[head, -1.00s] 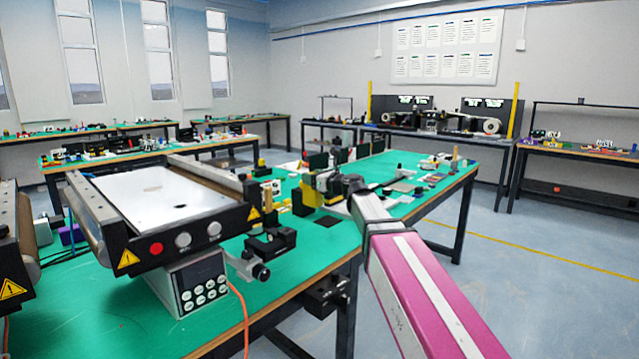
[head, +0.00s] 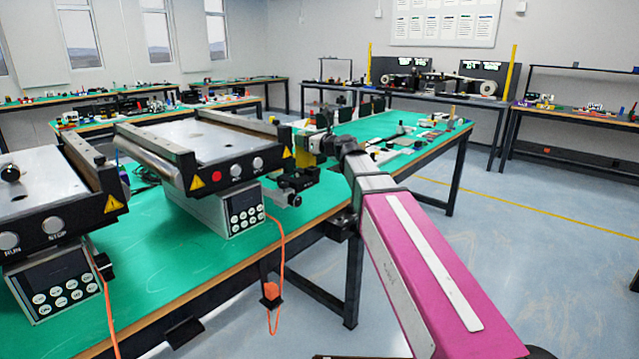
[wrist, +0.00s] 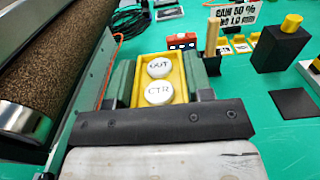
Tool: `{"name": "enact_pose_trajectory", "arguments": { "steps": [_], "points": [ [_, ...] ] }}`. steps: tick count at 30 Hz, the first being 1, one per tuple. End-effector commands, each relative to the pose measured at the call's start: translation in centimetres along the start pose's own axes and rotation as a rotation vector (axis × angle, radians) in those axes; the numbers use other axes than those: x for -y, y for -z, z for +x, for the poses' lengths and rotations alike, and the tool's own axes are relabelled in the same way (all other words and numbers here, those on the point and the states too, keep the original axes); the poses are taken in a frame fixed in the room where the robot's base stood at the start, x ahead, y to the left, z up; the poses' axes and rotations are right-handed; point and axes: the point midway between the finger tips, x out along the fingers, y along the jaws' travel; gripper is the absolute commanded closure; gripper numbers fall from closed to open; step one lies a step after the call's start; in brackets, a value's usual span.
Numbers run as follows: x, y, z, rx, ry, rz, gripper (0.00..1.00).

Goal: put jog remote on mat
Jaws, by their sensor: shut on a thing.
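In the wrist view the jog remote (wrist: 159,80) is a yellow block with round white buttons marked OUT and CTR. My gripper (wrist: 160,62) is shut on it, with a dark green finger on each side. The remote's near end is hidden by the gripper body. A flat black square mat (wrist: 294,104) lies on the green bench to the right of the gripper, apart from it. In the head view my gripper is small and partly hidden at the end of my arm, and I cannot make out the remote or the mat there.
A conveyor with a brown roller (wrist: 55,50) stands close left of my gripper. A black block with a yellow knob (wrist: 280,45) stands behind the mat. In the head view two conveyors (head: 240,178) (head: 95,200) fill the bench's left, and an orange cable (head: 281,240) hangs off the front edge.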

Motion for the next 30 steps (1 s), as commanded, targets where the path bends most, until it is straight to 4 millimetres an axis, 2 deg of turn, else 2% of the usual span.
{"name": "enact_pose_trajectory", "arguments": {
  "steps": [9,15,19,25,30],
  "points": [
    [6.3,3.6,0.6,-0.001,0.002,0.002,0.96],
    [9.7,5.7,0.8,0.0,0.001,0.002,0.96],
    [10.9,6.5,0.8,0.0,0.001,0.001,0.96],
    [11.2,7.2,0.7,0.0,0.0,0.001,0.96],
    [11.1,9.4,0.7,-0.001,0.0,0.003,0.96]
  ]
}}
